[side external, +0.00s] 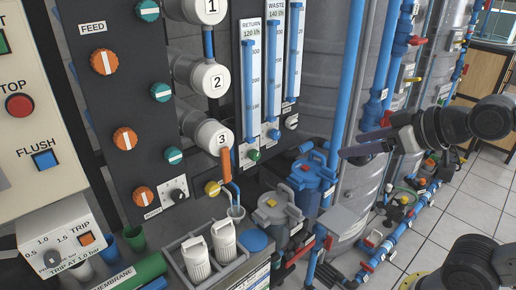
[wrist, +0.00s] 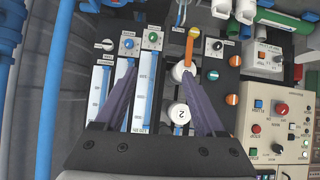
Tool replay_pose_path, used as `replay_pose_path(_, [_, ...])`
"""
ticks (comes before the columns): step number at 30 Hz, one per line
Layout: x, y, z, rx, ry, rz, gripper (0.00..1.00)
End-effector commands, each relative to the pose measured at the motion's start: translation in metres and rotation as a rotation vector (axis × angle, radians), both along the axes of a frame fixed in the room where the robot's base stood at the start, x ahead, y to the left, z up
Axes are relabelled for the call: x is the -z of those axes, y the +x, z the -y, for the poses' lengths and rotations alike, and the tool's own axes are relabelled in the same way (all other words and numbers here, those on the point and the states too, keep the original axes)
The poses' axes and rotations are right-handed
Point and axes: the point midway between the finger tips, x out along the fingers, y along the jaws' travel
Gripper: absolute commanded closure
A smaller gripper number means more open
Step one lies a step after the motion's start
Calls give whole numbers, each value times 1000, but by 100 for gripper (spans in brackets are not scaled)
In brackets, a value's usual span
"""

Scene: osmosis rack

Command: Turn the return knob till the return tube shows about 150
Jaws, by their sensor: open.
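The return tube (side external: 251,85) is a tall scale with a blue column, headed RETURN 120 l/h in the side view. It is the rightmost tube in the upside-down wrist view (wrist: 146,85). The return knob (side external: 254,155) is small and green, just below that tube; the wrist view also shows it (wrist: 153,38). My gripper (side external: 350,146) hangs in the air, to the right of the knob in the side view. In the wrist view its two fingers (wrist: 160,68) are spread and empty, apart from the knob.
The waste tube (side external: 273,75), headed WASTE 140 l/h, and its blue knob (side external: 274,135) stand beside the return tube. A white knob (side external: 291,122) is further right. White numbered housings (side external: 211,136) and an orange handle (side external: 225,168) stick out on the left. A blue pipe (side external: 347,95) rises on the right.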

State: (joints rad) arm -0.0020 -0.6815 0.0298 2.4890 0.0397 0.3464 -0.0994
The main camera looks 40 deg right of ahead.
Motion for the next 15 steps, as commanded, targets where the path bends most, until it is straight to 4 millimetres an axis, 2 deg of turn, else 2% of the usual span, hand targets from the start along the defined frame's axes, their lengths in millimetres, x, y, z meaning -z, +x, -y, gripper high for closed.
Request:
replay_pose_path(3, [-10, 42, 0, -6, -14, 125, 28])
replay_pose_path(8, [-13, 95, 2, 2, -41, 270, 28])
replay_pose_path(11, [-5, 125, 5, 13, -64, 339, 28])
replay_pose_path(15, [24, 161, 9, 33, -106, 399, 28])
